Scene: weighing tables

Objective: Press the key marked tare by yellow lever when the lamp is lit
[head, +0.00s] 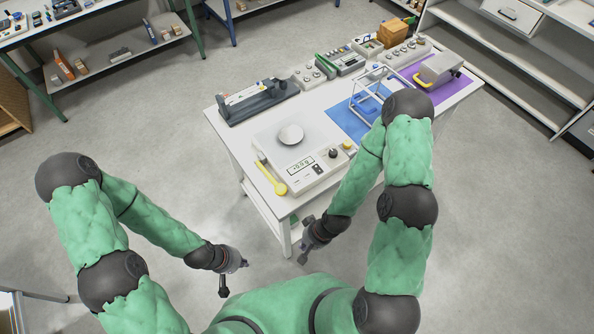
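A white weighing scale (305,180) with a round pan (291,134) stands near the front left of the white table. A yellow lever (270,178) lies along its left side. Its front has a lit display (299,164), small dark keys (318,169) and a yellow knob (347,145). Key markings are too small to read, and I cannot make out a lit lamp. My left gripper (235,278) is open and empty, off the table's front left. My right gripper (305,239) is open and empty, just off the table's front edge, below the scale.
A grey rack-like device (258,101) stands behind the scale. A white wire frame (365,92) stands on a blue mat (347,122). A grey device with a yellow lever (423,81) is on a purple mat (449,90). Several small devices line the back edge.

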